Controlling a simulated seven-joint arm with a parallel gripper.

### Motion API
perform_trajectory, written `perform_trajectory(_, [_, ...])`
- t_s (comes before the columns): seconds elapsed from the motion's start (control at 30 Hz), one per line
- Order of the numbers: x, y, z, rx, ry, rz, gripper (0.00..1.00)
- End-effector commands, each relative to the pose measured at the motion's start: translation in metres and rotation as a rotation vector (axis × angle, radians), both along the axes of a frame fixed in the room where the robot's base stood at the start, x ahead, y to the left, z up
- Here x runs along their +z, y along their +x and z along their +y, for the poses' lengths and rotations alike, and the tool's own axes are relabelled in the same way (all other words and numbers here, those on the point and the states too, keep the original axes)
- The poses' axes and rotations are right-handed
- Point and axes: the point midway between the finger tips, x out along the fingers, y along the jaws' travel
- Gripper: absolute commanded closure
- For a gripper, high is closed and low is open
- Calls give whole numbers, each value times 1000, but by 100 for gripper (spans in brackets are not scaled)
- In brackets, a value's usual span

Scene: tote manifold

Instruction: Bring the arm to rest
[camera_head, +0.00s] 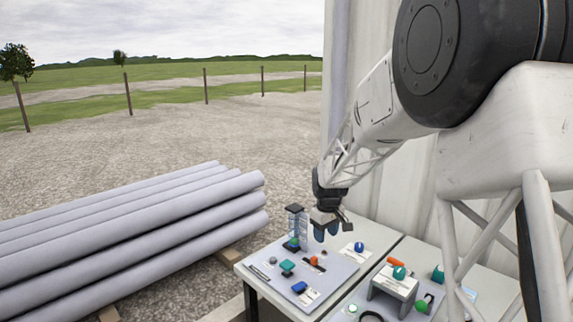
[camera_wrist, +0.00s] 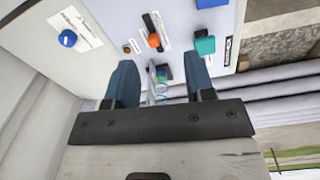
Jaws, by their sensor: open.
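My gripper (camera_head: 325,226) hangs at the end of my arm, above the back part of the left table panel. In the wrist view my gripper (camera_wrist: 160,85) shows two blue fingers spread apart with nothing held between them. A clear rack-like tower (camera_head: 297,228) with a dark top stands just left of the gripper in the head view. In the wrist view, part of a clear structure with green and blue pieces shows between and beyond the fingers. I cannot tell the exact gap between gripper and tower.
A white stand (camera_head: 396,281) is at right. Grey pipes (camera_head: 130,230) lie left; a pale wall (camera_head: 385,190) rises behind.

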Motion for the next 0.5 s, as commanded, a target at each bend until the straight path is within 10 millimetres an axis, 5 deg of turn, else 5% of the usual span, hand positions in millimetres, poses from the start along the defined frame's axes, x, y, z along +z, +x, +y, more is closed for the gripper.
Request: perform_trajectory(0.5, [81, -114, -23, -169, 12, -51, 51])
